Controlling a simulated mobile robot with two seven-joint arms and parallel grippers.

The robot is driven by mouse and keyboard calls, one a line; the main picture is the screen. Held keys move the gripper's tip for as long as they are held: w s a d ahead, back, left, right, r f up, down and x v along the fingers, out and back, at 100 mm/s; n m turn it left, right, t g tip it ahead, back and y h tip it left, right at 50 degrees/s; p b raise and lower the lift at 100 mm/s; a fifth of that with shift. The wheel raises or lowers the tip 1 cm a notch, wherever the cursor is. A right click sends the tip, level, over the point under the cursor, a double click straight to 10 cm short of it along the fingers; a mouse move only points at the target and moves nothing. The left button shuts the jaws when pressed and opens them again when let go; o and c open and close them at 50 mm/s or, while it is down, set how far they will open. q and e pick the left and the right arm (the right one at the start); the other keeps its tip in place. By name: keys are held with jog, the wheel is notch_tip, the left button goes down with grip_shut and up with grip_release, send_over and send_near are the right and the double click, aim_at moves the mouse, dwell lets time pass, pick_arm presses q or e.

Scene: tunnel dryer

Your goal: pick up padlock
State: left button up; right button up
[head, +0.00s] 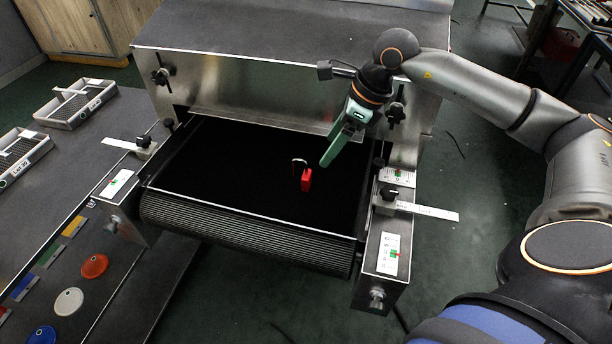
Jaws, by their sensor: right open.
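A small red padlock (306,180) with a metal shackle stands on the black conveyor belt (240,180), right of the belt's middle. My right gripper (325,163) is above the belt, up and to the right of the padlock. Its green fingers point down and to the left, a small gap away from the padlock. It is open and holds nothing. From this angle one finger largely hides the other. My left gripper is not in the picture.
The metal dryer housing (290,50) stands behind the belt. Side rails with clamps and a ruler (428,211) flank the belt. On the left, a dark table holds two grey trays (75,104) and coloured discs, among them an orange one (94,266). The rest of the belt is clear.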

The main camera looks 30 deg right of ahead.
aim_at(309, 174)
jog(key=x, duration=0.7)
jog(key=shift+d, duration=0.15)
jog(key=x, duration=0.5)
jog(key=shift+w, duration=0.15)
grip_shut()
